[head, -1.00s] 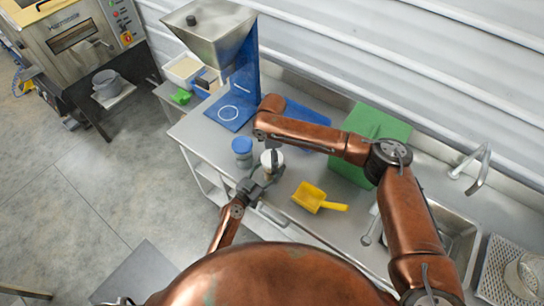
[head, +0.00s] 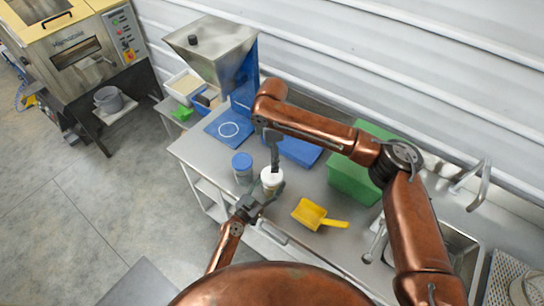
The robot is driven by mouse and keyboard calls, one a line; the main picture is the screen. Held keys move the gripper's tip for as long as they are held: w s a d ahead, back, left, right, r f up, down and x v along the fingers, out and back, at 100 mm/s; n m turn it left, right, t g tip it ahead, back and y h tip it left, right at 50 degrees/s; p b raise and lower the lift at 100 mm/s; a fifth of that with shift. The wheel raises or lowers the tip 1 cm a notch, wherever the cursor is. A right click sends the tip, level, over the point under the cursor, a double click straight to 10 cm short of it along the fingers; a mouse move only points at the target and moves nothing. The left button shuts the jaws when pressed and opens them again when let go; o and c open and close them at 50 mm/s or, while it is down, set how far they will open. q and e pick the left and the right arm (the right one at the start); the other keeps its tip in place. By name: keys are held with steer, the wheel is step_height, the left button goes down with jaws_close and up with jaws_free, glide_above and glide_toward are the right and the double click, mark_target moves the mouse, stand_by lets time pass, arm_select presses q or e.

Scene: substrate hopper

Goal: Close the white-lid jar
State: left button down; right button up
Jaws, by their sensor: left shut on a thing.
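The white-lid jar (head: 272,183) stands upright near the front edge of the steel counter, its white top facing up. My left gripper (head: 267,198) comes from below and is shut on the jar's body. My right gripper (head: 275,163) points down from above, its tip at the jar's white top. The picture is too small to tell whether its fingers are apart or touch the top. Whether the lid sits fully on the jar is also unclear.
A blue-lid jar (head: 242,167) stands just left of the white-lid jar. A yellow scoop (head: 314,214) lies to the right. Behind are a blue tray (head: 301,150), a green bin (head: 350,180) and the hopper (head: 216,47) on its blue stand. A sink (head: 446,240) is at right.

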arm_select(q)
steer(key=c, duration=0.7)
jaws_free()
steer(key=v, duration=1.2)
